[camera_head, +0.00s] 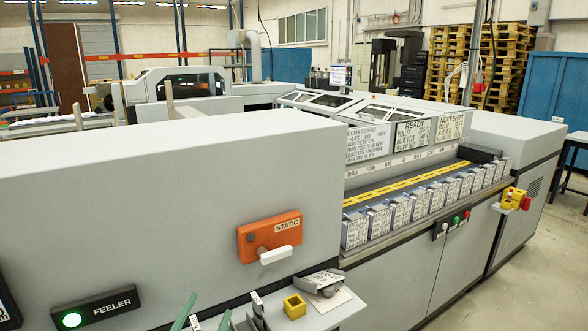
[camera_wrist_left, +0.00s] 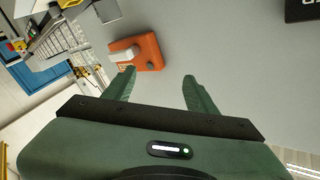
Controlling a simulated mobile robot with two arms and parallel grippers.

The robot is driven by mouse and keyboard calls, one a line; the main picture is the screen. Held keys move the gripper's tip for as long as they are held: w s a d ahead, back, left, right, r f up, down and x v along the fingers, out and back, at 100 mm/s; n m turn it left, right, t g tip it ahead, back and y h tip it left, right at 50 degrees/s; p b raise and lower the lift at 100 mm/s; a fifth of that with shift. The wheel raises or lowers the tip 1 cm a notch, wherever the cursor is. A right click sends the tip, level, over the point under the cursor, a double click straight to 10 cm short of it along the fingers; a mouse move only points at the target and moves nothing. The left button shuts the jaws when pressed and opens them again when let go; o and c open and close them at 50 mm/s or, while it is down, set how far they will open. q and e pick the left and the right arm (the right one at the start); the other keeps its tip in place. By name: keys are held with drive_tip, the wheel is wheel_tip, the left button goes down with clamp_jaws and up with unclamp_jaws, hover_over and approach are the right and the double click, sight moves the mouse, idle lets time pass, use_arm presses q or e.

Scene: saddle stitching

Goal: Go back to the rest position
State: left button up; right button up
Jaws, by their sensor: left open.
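My left gripper (camera_head: 205,311) shows at the bottom edge of the head view, with only its green fingertips in sight. In the left wrist view my left gripper (camera_wrist_left: 158,82) is open, with nothing between its two green fingers. An orange box labelled STATIC (camera_head: 268,236) with a white lever is on the grey machine front, above and to the right of the fingertips. The orange box also shows in the left wrist view (camera_wrist_left: 146,46), beyond the fingers and apart from them. My right gripper is in neither view.
A small ledge holds a yellow block (camera_head: 294,306) and a metal piece (camera_head: 322,280) close to the left fingertips. A black FEELER panel (camera_head: 98,307) with a lit green button is at lower left. A row of labelled blocks (camera_head: 399,211) lines the machine at right.

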use_arm(q)
drive_tip(key=s+a+f+n+g+y, duration=0.25)
drive_tip(key=s+f+g, duration=0.2)
drive_tip(key=f, duration=0.25)
drive_tip(key=s+a+f+n+g+y, duration=0.1)
drive_tip(key=s+a+f+n+g, duration=0.15)
drive_tip(key=s+f, duration=0.45)
drive_tip(key=s+d+f+g+h, duration=0.1)
drive_tip(key=s+f+g, duration=0.3)
drive_tip(key=s, duration=0.4)
drive_tip(key=s+f+g+h, duration=0.1)
drive_tip(key=s+f+g, duration=0.35)
drive_tip(key=s, duration=0.25)
wheel_tip(320, 180, down, 25)
drive_tip(key=s, duration=0.1)
drive_tip(key=s+a+f+g, duration=0.2)
drive_tip(key=s+f, duration=1.5)
drive_tip(key=s, duration=0.1)
drive_tip(key=shift+a+f+m, duration=0.3)
drive_tip(key=shift+a+f, duration=0.1)
drive_tip(key=shift+y, duration=0.25)
